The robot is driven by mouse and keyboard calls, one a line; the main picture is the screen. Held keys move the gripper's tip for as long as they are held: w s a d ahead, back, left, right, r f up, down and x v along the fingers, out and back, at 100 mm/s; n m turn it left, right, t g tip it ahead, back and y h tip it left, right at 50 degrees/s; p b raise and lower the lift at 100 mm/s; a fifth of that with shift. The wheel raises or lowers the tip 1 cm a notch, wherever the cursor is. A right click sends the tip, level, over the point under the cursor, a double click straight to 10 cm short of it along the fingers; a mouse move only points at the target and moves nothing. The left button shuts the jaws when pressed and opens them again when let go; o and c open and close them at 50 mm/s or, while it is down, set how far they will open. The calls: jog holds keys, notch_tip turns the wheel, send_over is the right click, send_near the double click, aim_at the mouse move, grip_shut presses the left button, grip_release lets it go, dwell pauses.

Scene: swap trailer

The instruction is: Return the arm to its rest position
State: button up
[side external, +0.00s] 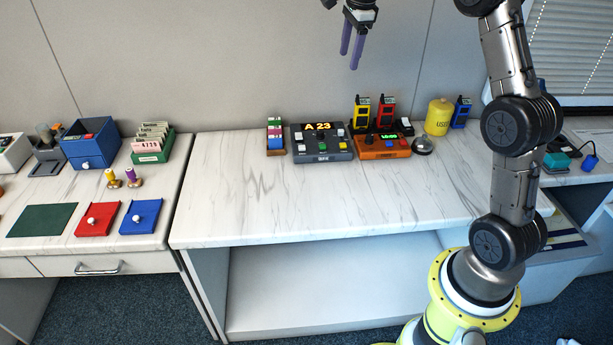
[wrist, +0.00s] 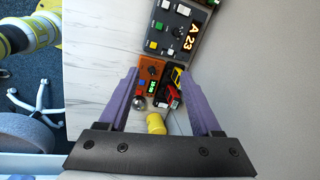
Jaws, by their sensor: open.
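My gripper (side external: 352,45) has two purple fingers and hangs high above the back of the white marble counter (side external: 330,205), well clear of everything on it. In the wrist view my gripper (wrist: 164,92) shows its fingers spread wide with nothing held between them. My arm rises from its yellow base on the right, and its upper part leaves the top of the side view.
Along the counter's back stand a grey "A 23" console (side external: 322,146), an orange console (side external: 382,147), a bell (side external: 423,146) and a yellow cylinder (side external: 438,117). The left desk holds a blue drawer box (side external: 88,150) and red (side external: 97,219) and blue trays (side external: 141,217). The counter's front is clear.

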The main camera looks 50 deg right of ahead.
jog(key=s+a+r+n+t, duration=0.1)
jog(key=s+a+r+n, duration=0.35)
jog(key=s+a, duration=0.4)
jog(key=s+a+r+n+t, duration=0.2)
jog(key=s+a+r+n, duration=0.3)
jog(key=s+a, duration=0.4)
jog(key=s+a+f+n+y, duration=0.1)
jog(key=s+a+f+n, duration=0.4)
jog(key=s+f+n, duration=0.7)
jog(key=f+n, duration=0.1)
jog(key=n, duration=0.2)
jog(key=shift+s+a+f, duration=0.2)
jog(key=shift+s, duration=0.05)
jog(key=shift+c, duration=0.2)
